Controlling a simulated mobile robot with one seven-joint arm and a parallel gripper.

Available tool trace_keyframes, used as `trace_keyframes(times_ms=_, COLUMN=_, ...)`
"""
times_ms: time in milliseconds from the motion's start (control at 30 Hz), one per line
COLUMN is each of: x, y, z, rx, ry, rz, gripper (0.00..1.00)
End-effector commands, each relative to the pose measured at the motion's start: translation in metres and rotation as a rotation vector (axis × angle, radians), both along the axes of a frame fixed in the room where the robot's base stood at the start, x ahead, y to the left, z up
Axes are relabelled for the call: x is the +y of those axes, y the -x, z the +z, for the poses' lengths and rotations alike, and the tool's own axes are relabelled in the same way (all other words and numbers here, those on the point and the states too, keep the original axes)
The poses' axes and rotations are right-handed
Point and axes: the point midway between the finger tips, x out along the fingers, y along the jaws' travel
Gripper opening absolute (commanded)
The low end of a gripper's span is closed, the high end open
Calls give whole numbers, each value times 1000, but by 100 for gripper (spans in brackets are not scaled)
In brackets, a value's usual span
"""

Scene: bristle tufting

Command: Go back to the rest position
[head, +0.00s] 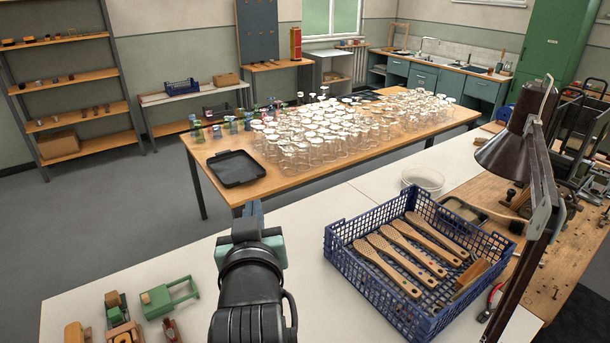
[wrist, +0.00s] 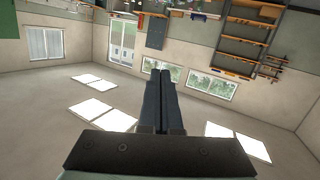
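My gripper (head: 253,210) is raised over the white table, left of the blue crate, partly hidden behind my own wrist in the head view. In the wrist view its two dark fingers (wrist: 161,75) lie side by side, shut, with nothing seen between them. The wrist view looks out into the room, which appears upside down, with no work object near the fingers. A blue plastic crate (head: 350,281) stands on the white table and holds several wooden brush bodies (head: 412,246) with rows of holes. My gripper is apart from the crate and touches nothing that I can see.
Green and wooden toys (head: 170,297) stand at the front left of the white table (head: 310,235). A brown lamp (head: 505,157) and pliers (head: 490,303) are right of the crate. Behind, a wooden table bears many glass jars (head: 320,140) and a black tray (head: 236,168).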

Motion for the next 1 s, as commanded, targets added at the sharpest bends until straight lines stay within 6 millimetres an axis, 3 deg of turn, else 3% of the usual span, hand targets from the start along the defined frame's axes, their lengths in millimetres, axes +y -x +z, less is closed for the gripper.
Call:
trace_keyframes(times_ms=100, x=-25, y=19, z=84, rx=-273, ry=-61, rz=-41, gripper=0)
trace_keyframes(times_ms=200, x=-44, y=52, z=150, rx=-489, ry=-103, rz=-67, gripper=0)
trace_keyframes(times_ms=300, x=-60, y=93, z=201, rx=-680, ry=-134, rz=-83, gripper=0)
trace_keyframes(times_ms=400, x=-70, y=131, z=235, rx=-826, ry=-153, rz=-92, gripper=0)
trace_keyframes(times_ms=500, x=-76, y=159, z=255, rx=-920, ry=-164, rz=-95, gripper=0)
trace_keyframes(times_ms=600, x=-79, y=172, z=265, rx=-965, ry=-169, rz=-97, gripper=0)
trace_keyframes(times_ms=1000, x=-79, y=174, z=266, rx=-969, ry=-170, rz=-96, gripper=0)
